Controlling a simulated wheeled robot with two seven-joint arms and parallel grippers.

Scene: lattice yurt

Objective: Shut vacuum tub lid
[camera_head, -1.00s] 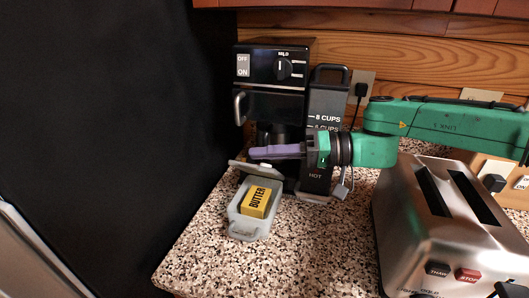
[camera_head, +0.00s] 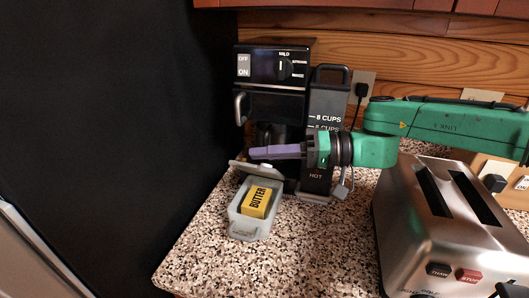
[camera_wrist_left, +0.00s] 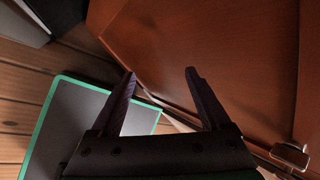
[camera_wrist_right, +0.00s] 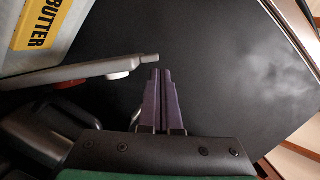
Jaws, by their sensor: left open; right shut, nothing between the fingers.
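The vacuum tub (camera_head: 247,229) is a small translucent grey box on the speckled counter, with a yellow block marked BUTTER (camera_head: 257,201) inside. Its lid (camera_head: 254,169) stands open, tilted up at the tub's back edge. My right gripper (camera_head: 251,153) is shut and empty, just above and behind the lid in the head view. In the right wrist view the lid's edge (camera_wrist_right: 90,72) lies left of the closed fingers (camera_wrist_right: 160,75), and I cannot tell whether they touch. My left gripper (camera_wrist_left: 160,75) is open and empty, away from the counter, near brown cabinet panels.
A black coffee maker (camera_head: 273,75) stands behind the tub, with a tall black container marked in cups (camera_head: 326,98) beside it. A steel toaster (camera_head: 445,225) stands at the right. A dark panel (camera_head: 110,130) fills the left. The counter in front of the tub is clear.

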